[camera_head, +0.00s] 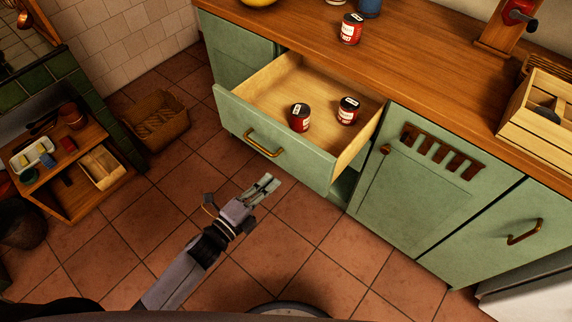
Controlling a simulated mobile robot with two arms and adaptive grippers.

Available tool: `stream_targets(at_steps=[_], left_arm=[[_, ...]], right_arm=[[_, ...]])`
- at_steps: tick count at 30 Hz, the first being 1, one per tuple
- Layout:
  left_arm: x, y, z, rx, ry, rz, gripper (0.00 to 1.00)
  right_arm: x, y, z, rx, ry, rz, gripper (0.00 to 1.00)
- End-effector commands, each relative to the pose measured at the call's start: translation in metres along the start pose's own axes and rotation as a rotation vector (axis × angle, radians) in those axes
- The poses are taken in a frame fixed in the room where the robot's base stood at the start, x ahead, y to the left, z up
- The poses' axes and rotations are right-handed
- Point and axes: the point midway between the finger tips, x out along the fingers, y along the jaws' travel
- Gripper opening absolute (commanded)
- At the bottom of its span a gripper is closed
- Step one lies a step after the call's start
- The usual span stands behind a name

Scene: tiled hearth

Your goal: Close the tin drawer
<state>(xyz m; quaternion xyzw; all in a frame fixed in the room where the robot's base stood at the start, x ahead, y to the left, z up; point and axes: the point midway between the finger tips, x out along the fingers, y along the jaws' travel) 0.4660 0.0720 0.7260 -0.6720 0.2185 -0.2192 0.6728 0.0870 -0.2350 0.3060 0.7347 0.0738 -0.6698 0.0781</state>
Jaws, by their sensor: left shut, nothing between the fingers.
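The tin drawer (281,144) is pulled well out of the green cabinet, with its brass handle (262,143) on the front. Inside it stand two red tins, one on the left (300,118) and one on the right (348,110). A third red tin (350,29) stands on the wooden counter above. My left gripper (265,184) is shut and empty. In the picture it is below the handle and apart from the drawer front, over the tiled floor. My right gripper does not show.
Green cabinet doors (427,185) are shut to the right of the drawer. A wooden crate (543,119) stands on the counter. A woven basket (155,121) and a low wooden shelf unit (72,160) stand at the left. The tiled floor (298,245) before the drawer is clear.

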Motion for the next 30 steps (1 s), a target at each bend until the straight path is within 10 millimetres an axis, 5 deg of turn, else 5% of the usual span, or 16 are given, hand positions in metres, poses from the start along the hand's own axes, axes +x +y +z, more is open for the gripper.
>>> stream_targets(at_steps=[6, 12, 30], left_arm=[[0.045, -0.002, 0.0, -0.001, -0.001, -0.002, 0.0], [0.066, -0.001, 0.0, -0.002, -0.001, -0.001, 0.0], [0.072, 0.0, -0.002, -0.002, -0.001, 0.001, 0.0]], right_arm=[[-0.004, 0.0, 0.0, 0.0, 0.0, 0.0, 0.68], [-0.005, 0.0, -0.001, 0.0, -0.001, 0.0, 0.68], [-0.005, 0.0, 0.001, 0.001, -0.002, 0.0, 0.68]])
